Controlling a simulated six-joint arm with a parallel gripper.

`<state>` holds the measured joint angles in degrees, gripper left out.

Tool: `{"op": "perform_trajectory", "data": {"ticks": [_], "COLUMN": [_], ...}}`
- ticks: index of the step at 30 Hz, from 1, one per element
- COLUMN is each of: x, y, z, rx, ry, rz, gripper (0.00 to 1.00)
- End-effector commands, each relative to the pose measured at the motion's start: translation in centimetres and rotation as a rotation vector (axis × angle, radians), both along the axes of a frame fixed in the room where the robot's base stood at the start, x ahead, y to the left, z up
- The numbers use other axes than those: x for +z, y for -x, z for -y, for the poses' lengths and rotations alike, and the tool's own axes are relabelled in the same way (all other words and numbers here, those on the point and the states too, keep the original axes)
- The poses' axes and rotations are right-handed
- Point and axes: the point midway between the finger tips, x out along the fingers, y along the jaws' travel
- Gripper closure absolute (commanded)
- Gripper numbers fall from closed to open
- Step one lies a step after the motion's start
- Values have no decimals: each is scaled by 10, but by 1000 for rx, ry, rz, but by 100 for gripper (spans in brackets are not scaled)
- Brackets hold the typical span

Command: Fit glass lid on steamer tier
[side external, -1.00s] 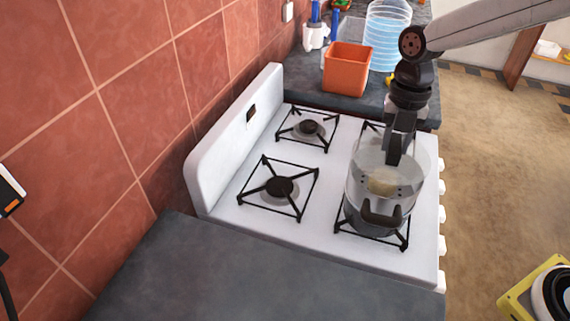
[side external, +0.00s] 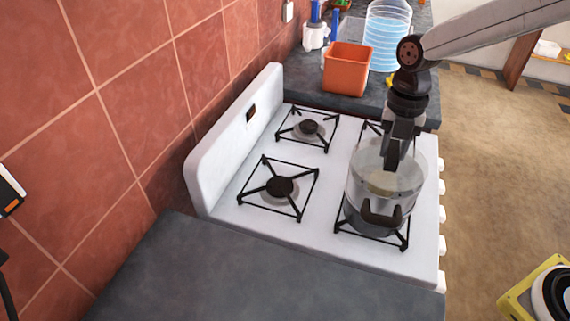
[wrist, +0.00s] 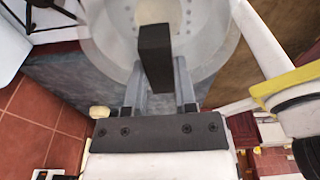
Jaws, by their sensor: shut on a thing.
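The clear glass lid (side external: 409,172) is at the top of the steamer tier (side external: 366,194) on the front right burner. My gripper (side external: 392,158) is above the lid, shut on its dark handle. In the wrist view the dark handle (wrist: 155,55) sits between my two grey fingers (wrist: 158,88), with the pale see-through lid (wrist: 105,32) around it. The lid looks close to level and overlaps the tier's rim. I cannot tell whether it touches the rim all round. The pot (side external: 388,223) below has a dark side handle (side external: 382,213).
The white stove (side external: 325,225) has other empty burners to the left and behind. An orange bin (side external: 347,70) and a blue-banded clear container (side external: 387,35) stand on the far counter. The near dark counter (side external: 250,270) is clear. A tiled wall (side external: 110,120) rises at the left.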

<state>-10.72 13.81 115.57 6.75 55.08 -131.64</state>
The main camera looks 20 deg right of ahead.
Motion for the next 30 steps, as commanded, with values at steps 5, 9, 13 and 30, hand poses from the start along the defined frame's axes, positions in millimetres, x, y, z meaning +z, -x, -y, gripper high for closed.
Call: {"op": "perform_trajectory", "data": {"ticks": [5, 9, 13, 30], "x": [0, 0, 0, -5], "y": [0, 0, 0, 0], "z": [0, 0, 0, 0], "rx": [0, 0, 0, 0], "ry": [0, 0, 0, 0], "rz": [0, 0, 0, -1], "gripper": [100, 100, 100, 100]}}
